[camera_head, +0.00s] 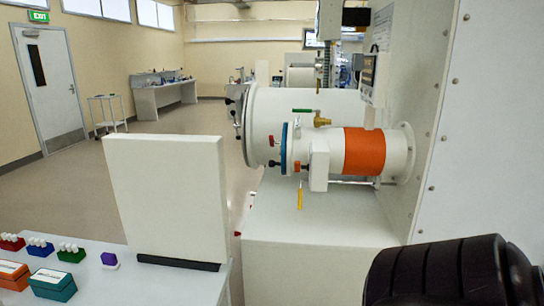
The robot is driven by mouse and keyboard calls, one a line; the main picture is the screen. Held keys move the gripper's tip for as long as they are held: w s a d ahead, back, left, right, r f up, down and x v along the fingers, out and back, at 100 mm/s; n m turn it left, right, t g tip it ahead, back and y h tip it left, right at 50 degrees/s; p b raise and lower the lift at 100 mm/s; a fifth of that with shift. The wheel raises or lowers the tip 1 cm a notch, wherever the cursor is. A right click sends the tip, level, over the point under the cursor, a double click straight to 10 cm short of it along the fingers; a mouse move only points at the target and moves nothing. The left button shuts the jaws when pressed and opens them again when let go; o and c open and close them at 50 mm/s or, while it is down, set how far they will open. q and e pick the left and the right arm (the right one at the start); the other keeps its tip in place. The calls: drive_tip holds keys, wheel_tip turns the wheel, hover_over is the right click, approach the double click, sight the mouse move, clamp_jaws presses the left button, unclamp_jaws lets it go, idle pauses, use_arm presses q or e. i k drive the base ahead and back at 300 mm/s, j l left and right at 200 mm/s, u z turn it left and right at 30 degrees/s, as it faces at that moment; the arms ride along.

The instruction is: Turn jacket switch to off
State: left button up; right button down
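The orange jacket (364,151) is wrapped around a small white horizontal cylinder (400,152) on the side of the large white cabinet. A white box (319,165) sits at the jacket's left side. No switch lever or off marking can be made out at this size, so I cannot tell which part is the jacket switch or how it is set. Neither of my grippers is in view.
A blue ring (284,148) and a brass valve with a green handle (311,116) are near the jacket. A white panel (168,195) stands at centre left. A bench (120,284) holds coloured racks. A black ribbed thing (452,276) fills the lower right.

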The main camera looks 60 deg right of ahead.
sight(297, 163)
drive_tip(key=l+u, duration=0.2)
drive_tip(key=l, duration=0.2)
drive_tip(key=k+l+u, duration=0.2)
drive_tip(key=l, duration=0.2)
drive_tip(key=k+l+u, duration=0.1)
drive_tip(key=l, duration=0.3)
drive_tip(key=k+l+u, duration=0.1)
drive_tip(key=l, duration=0.35)
